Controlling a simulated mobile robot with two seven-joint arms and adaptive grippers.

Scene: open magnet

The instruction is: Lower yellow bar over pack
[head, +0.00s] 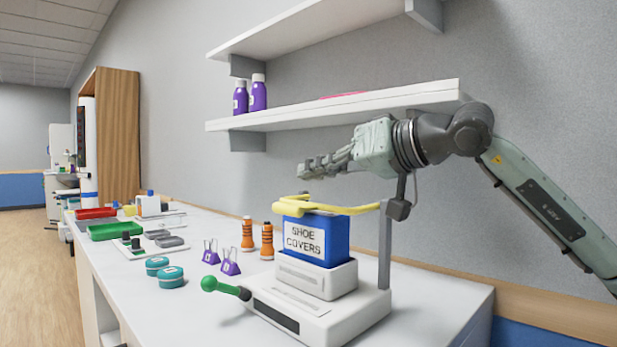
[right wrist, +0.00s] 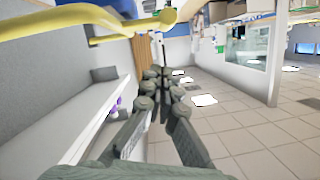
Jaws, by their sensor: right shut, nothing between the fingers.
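The yellow bar (head: 345,209) lies level across the top of the blue pack (head: 310,242) marked SHOE COVERS; I cannot tell whether it touches the pack. The bar meets a grey post at its right end. The pack stands upright on the white device (head: 330,310), which has a green-knobbed lever (head: 209,284). My right gripper (head: 308,168) is above the bar, pointing left, shut and empty, apart from the bar. In the right wrist view, the bar (right wrist: 60,19) crosses the upper left, and the shut fingers (right wrist: 165,88) show in the middle. My left gripper is not in view.
A shelf (head: 330,107) with purple bottles (head: 258,93) is on the wall behind my right gripper. The counter front (head: 205,325) is clear.

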